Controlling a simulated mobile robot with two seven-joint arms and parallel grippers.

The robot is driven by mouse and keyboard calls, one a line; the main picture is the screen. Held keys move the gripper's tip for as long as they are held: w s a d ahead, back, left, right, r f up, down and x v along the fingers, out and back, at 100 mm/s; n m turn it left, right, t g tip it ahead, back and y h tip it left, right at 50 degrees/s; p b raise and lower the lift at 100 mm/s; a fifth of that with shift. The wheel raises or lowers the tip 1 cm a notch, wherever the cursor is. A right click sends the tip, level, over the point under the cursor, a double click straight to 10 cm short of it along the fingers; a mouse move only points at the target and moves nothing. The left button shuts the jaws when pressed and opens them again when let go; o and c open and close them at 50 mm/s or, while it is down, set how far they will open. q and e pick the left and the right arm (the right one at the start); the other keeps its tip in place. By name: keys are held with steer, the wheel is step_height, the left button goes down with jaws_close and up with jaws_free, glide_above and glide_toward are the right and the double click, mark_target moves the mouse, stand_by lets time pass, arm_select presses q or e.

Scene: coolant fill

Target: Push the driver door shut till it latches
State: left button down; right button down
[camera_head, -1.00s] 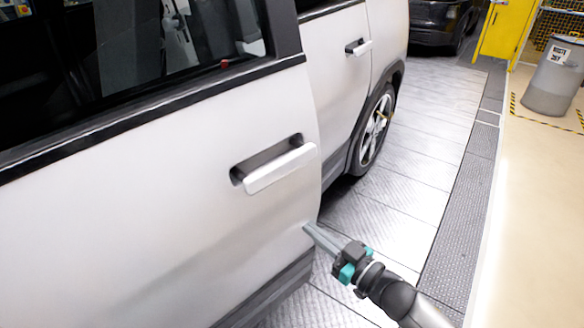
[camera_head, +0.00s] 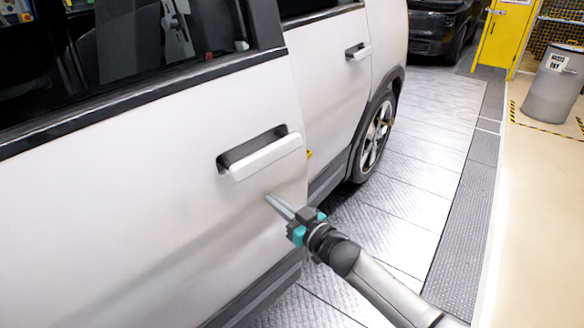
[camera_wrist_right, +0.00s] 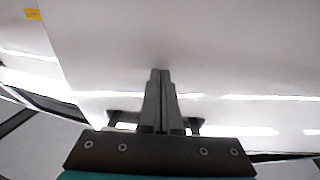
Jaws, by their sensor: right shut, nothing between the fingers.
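The white driver door (camera_head: 130,200) fills the left of the head view, its handle (camera_head: 262,155) near the rear edge. The door's rear edge still stands out a little from the car body, with a small yellow part showing in the gap. My right gripper (camera_head: 268,199) is shut and empty, its fingertips at the door's outer face below the handle. In the right wrist view the shut fingers (camera_wrist_right: 160,75) point at the white panel; whether they touch it I cannot tell. My left gripper is not in view.
The rear door (camera_head: 335,80) and rear wheel (camera_head: 374,138) lie beyond the driver door. A grey barrel (camera_head: 552,88) stands at the far right. A dark vehicle (camera_head: 436,28) is at the back. The floor plates (camera_head: 430,180) right of the car are clear.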

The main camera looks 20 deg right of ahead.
mark_target(265, 194)
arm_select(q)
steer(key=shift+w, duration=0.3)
arm_select(e)
steer(key=shift+w, duration=0.15)
steer(key=shift+w+a+y+b, duration=0.15)
steer(key=shift+w+a+b, duration=0.15)
steer(key=shift+w, duration=0.25)
steer(key=shift+w+a+y+b, duration=0.15)
steer(key=shift+w+a, duration=0.1)
steer(key=shift+w, duration=0.25)
steer(key=shift+w+a+b, duration=0.3)
steer(key=shift+w, duration=0.25)
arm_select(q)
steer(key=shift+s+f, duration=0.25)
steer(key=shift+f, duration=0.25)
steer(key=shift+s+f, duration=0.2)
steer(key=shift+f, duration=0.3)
arm_select(e)
steer(key=shift+w+a+n, duration=0.25)
steer(key=shift+w+n, duration=0.05)
steer(key=shift+w, duration=0.15)
